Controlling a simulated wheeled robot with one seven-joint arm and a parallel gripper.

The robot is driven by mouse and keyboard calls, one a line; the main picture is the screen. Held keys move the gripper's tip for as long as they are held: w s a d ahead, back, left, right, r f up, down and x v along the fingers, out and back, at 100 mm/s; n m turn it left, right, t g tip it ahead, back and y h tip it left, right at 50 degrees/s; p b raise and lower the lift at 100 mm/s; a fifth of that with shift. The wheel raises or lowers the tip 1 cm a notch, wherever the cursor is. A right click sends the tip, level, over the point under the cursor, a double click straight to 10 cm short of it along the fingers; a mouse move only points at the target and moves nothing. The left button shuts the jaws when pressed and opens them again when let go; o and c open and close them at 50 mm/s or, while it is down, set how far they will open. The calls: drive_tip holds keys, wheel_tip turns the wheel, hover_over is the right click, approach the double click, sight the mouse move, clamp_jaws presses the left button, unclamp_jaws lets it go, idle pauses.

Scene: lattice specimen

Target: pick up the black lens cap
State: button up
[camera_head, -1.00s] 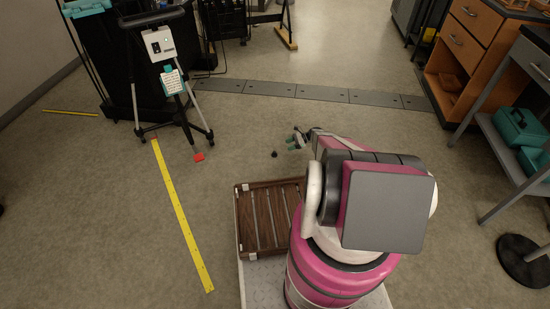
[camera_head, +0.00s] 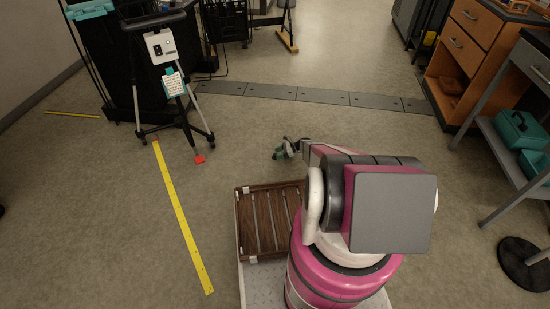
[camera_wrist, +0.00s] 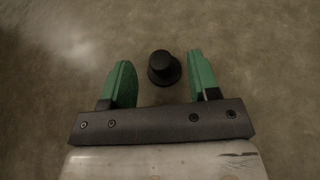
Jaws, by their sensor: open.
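The black lens cap (camera_wrist: 164,69) lies on the floor in the wrist view, a round dark piece with a raised knob-like middle. My gripper (camera_wrist: 162,78) is open, its two green fingers on either side of the cap in that view, with the cap nearer the right finger. Neither finger visibly touches it, and the height of the fingers above the floor is hard to tell. In the head view my gripper (camera_head: 279,152) is low over the floor ahead of my base, and the cap cannot be made out there.
A slatted brown wooden rack (camera_head: 247,215) is at the front of my base. A tripod (camera_head: 165,75), a red piece (camera_head: 199,160) and a yellow floor strip (camera_head: 181,215) are to the left. A grey cart (camera_head: 490,130) stands right. The floor around the gripper is clear.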

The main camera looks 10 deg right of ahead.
drive_tip(key=shift+x, duration=1)
drive_tip(key=c, duration=1)
